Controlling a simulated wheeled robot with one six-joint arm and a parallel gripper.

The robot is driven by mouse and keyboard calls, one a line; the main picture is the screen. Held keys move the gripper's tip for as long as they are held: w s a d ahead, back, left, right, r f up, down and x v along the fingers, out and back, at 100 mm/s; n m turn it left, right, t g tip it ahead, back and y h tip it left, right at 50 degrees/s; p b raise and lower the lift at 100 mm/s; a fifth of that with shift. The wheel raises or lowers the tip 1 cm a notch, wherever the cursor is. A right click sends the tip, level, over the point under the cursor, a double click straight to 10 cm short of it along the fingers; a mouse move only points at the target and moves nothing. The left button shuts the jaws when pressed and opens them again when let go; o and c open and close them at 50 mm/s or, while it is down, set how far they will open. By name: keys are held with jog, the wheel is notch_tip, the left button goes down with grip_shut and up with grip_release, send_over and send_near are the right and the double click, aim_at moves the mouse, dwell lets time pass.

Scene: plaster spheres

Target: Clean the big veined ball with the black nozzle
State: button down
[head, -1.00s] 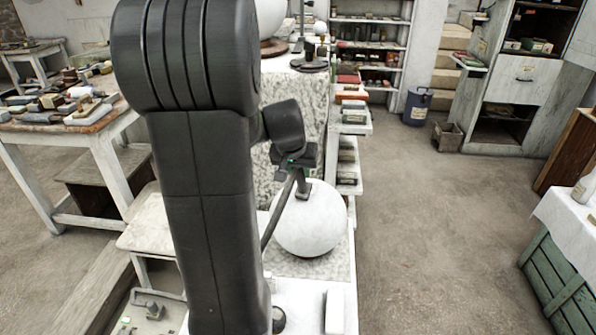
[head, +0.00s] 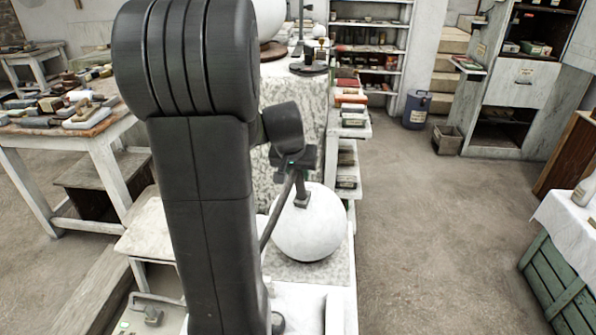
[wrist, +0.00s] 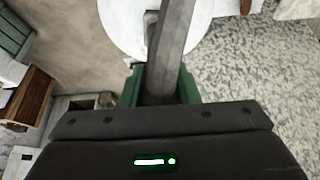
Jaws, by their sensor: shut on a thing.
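A big whitish ball (head: 318,232) sits on a pale speckled slab in the head view; its veins are too faint to make out there. Part of it also shows at the top of the wrist view (wrist: 122,22). My gripper (head: 293,164) is above the ball, shut on the dark nozzle (head: 300,192). In the wrist view its green fingers (wrist: 160,86) clasp the nozzle's grey shaft (wrist: 172,45). The nozzle's lower end overlaps the ball's upper face; I cannot tell whether they touch. A dark hose runs down left of the ball.
A speckled pedestal (head: 290,110) stands behind the ball, with another pale ball (head: 270,20) on top. A low shelf (head: 347,165) of boxes is at its right. A cluttered table (head: 60,125) is at left, a draped table (head: 570,225) at right. Floor between is clear.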

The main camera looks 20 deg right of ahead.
jog(key=shift+s+a, duration=0.25)
jog(key=shift+s, duration=0.3)
jog(key=shift+f, duration=0.1)
jog(key=shift+f+b, duration=0.25)
jog(key=shift+b, duration=0.25)
jog(key=shift+w+r, duration=0.1)
jog(key=shift+w+d+r+p, duration=0.1)
jog(key=shift+w+d+p, duration=0.2)
jog(key=shift+w, duration=0.3)
jog(key=shift+w+d+p, duration=0.15)
jog(key=shift+w+d, duration=0.15)
jog(key=shift+w, duration=0.3)
